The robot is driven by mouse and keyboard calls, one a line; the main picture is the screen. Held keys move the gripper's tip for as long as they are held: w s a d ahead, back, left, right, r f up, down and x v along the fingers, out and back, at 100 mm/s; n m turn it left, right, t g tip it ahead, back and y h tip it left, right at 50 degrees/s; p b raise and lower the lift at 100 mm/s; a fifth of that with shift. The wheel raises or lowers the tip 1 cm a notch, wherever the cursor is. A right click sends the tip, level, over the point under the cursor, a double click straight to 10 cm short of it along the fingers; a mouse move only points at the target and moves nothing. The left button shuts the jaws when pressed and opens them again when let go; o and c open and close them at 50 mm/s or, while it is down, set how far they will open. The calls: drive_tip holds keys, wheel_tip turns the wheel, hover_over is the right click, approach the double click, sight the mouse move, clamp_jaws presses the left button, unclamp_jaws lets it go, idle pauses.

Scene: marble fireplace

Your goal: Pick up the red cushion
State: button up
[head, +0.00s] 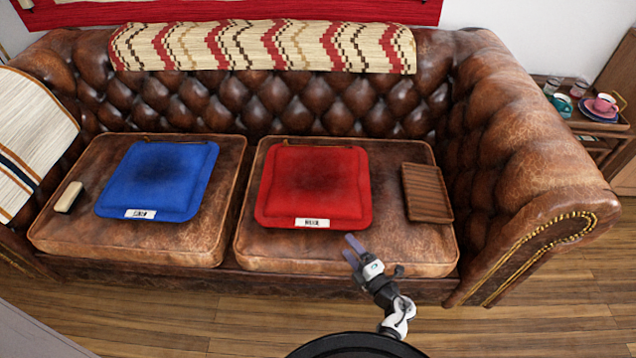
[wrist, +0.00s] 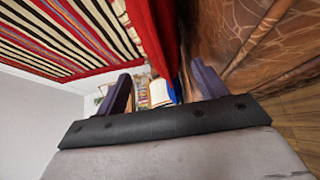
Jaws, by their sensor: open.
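The red cushion (head: 314,185) lies flat on the right seat of the brown leather sofa, with a white label on its front edge. My gripper (head: 354,248) is open and empty at the front of that seat, just beyond the cushion's front right corner. In the wrist view the cushion (wrist: 152,32) shows as a red strip on edge, ahead of and between the two spread purple fingers (wrist: 163,88). Whether a finger touches it I cannot tell.
A blue cushion (head: 160,178) and a small cream-topped block (head: 69,196) lie on the left seat. A ribbed brown tray (head: 427,192) lies right of the red cushion. The sofa arm (head: 530,150) rises at right. Cups stand on a side table (head: 590,118). The front floor is clear.

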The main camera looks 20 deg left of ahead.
sight(333, 229)
drive_tip(key=b+x, duration=0.1)
drive_tip(key=x, duration=0.5)
drive_tip(key=b+x, duration=0.1)
drive_tip(key=x, duration=0.1)
drive_tip(key=b+x, duration=0.1)
drive_tip(key=x, duration=0.2)
drive_tip(key=shift+s+a+f, duration=0.15)
drive_tip(key=shift+s+a, duration=0.05)
drive_tip(key=shift+s, duration=0.05)
drive_tip(key=shift+c, duration=0.2)
drive_tip(key=c, duration=1.3)
drive_tip(key=shift+c, duration=0.2)
drive_tip(key=shift+r, duration=0.2)
